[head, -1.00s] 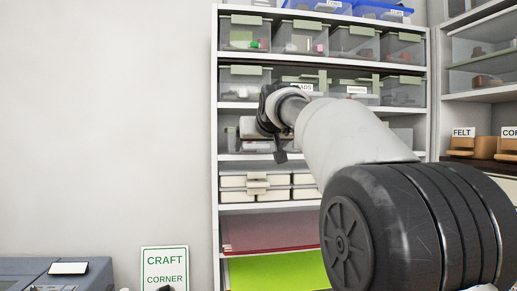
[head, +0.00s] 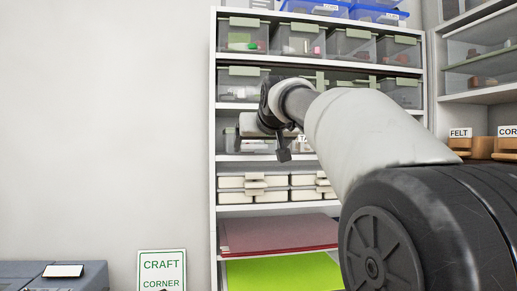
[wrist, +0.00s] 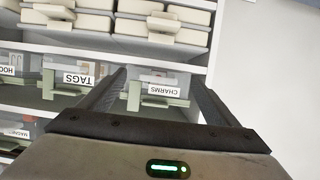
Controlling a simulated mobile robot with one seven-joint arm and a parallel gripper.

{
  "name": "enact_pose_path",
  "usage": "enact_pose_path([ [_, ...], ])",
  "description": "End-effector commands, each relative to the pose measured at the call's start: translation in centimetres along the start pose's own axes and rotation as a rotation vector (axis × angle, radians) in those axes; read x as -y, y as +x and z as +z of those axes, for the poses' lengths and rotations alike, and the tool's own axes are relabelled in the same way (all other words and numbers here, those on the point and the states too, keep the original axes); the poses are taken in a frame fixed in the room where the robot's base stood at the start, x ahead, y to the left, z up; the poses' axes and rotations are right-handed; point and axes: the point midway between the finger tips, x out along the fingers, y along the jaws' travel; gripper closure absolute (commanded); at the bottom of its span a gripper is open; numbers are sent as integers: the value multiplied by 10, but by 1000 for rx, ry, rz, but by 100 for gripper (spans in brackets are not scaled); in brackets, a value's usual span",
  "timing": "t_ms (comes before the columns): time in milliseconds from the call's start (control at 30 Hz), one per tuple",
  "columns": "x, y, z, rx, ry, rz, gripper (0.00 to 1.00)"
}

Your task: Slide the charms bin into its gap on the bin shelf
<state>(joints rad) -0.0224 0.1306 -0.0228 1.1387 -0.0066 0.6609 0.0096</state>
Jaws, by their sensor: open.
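The charms bin (wrist: 158,92), a clear grey bin with a pale handle and a CHARMS label, is in a shelf row at the end of the bin shelf (wrist: 205,55), beside the tags bin (wrist: 75,80). I cannot tell how far in it sits. My gripper (wrist: 156,80) is open, its two dark fingers on either side of the charms bin's front in the wrist view. I cannot tell whether they touch it. In the head view my arm and gripper hide much of that row.
Stacked cream drawers (head: 290,188) are in the row below. Clear bins (head: 243,36) fill rows above. Red and green sheets (head: 275,271) lie lower. Cork-coloured bins (head: 470,147) stand at the right. The wall left of the shelf is bare, with a craft corner sign (head: 162,268) below.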

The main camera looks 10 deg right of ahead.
Motion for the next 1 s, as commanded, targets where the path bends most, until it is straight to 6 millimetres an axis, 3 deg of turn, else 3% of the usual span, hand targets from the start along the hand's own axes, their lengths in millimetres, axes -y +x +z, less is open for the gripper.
enact_pose_path([
  [600,0,-23,9,-1,0,0,16],
  [1000,0,-25,10,1,0,0,16],
])
